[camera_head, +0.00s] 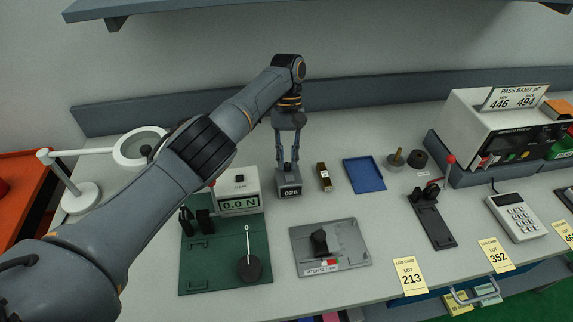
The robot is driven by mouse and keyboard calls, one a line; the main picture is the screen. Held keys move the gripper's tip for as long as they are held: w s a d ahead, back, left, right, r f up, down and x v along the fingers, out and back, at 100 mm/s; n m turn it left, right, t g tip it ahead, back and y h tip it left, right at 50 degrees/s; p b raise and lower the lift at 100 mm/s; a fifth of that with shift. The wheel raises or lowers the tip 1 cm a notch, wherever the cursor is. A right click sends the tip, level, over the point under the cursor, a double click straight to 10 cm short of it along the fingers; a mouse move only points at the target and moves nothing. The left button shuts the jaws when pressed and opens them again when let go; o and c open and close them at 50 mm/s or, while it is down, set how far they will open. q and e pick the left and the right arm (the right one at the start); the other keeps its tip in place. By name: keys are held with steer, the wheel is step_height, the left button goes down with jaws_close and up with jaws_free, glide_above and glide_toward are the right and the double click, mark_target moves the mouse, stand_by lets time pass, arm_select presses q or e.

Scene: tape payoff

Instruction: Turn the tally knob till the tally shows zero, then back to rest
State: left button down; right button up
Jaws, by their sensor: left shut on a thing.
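The tally (290,192) is a small grey box near the middle of the bench. Its dark window seems to read 026. My left gripper (288,166) comes down from above, with its fingers at the top of the tally. It is shut on the tally knob, which is mostly hidden between the fingertips. My right gripper is not in view.
A force gauge (238,190) reading 0.0 N stands left of the tally on a green plate (200,270). A small brown block (324,177) and blue tray (364,175) lie to its right. A grey fixture plate (350,245) is in front. A magnifier lamp (80,197) stands at left.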

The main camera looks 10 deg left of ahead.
arm_select(q)
steer(key=shift+d+m+y+b, duration=0.15)
steer(key=shift+m+y+b, duration=0.3)
steer(key=shift+m, duration=0.55)
steer(key=shift+m+y, duration=0.25)
steer(key=shift+m, duration=0.65)
steer(key=m, duration=0.1)
steer(key=m+y, duration=0.1)
steer(key=shift+d+r+m+p, duration=0.15)
steer(key=shift+r+m+p, duration=0.15)
steer(key=shift+m, duration=0.1)
steer(key=m+t+y+p, duration=0.1)
steer(key=m+p, duration=0.2)
steer(key=m+y+p, duration=0.1)
steer(key=m+p, duration=0.2)
steer(key=p, duration=0.1)
steer(key=shift+s+d+m+t, duration=0.2)
steer(key=shift+m+t, duration=0.1)
steer(key=shift+t, duration=0.1)
steer(key=shift+f+m+t+y+p, duration=0.1)
steer(key=shift+m+t+y+p, duration=0.2)
steer(key=shift+m+p, duration=0.85)
